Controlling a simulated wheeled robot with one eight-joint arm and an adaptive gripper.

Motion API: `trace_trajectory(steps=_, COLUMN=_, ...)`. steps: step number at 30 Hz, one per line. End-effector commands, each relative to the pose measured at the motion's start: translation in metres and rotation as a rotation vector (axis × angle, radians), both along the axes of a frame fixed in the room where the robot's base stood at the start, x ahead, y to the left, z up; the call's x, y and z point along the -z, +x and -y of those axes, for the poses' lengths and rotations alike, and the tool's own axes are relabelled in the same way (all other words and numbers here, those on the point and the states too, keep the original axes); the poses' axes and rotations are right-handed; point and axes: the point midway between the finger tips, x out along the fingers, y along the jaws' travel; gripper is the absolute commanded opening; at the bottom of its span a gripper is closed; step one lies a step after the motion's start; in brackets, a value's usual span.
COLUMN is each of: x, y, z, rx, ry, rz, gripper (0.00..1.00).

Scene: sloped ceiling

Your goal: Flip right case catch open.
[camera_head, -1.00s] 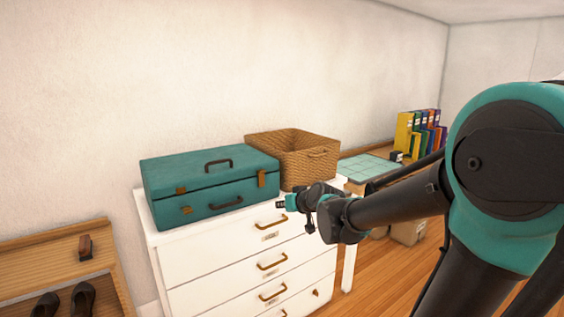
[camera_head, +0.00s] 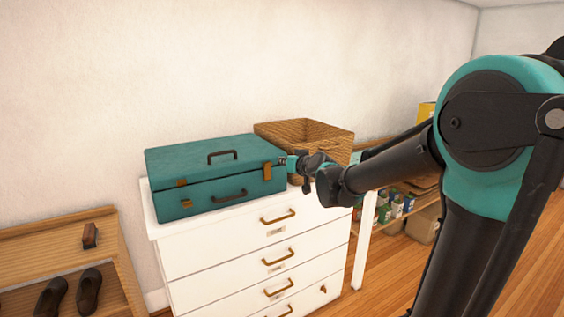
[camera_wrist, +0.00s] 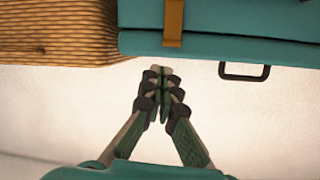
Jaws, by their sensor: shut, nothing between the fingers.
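The teal case (camera_head: 225,165) sits closed on the white drawer unit. Its right catch (camera_head: 267,172) is a brass strip on the front near the right end, lying flat across the lid seam. The left fastening (camera_head: 182,183) shows as two separate brass pieces. My gripper (camera_head: 284,161) is shut and empty, close to the right catch, just right of it in the head view; contact cannot be told. In the wrist view, which appears upside down, the shut fingertips (camera_wrist: 160,72) are below the right catch (camera_wrist: 173,22) in the picture, with a gap between.
A wicker basket (camera_head: 305,135) stands right beside the case, behind my gripper. The case's lid handle (camera_head: 222,156) stands up on top. The white drawer unit (camera_head: 235,255) has brass handles. A wooden shoe rack (camera_head: 60,228) stands at left.

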Motion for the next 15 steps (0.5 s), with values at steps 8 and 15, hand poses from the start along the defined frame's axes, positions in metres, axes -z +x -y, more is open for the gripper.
trace_trajectory(steps=8, x=0.011, y=0.036, z=-0.02, rx=-0.001, ry=0.0, rz=0.0, gripper=0.0)
trace_trajectory(steps=15, x=0.018, y=0.061, z=-0.034, rx=-0.001, ry=0.002, rz=0.0, gripper=0.0)
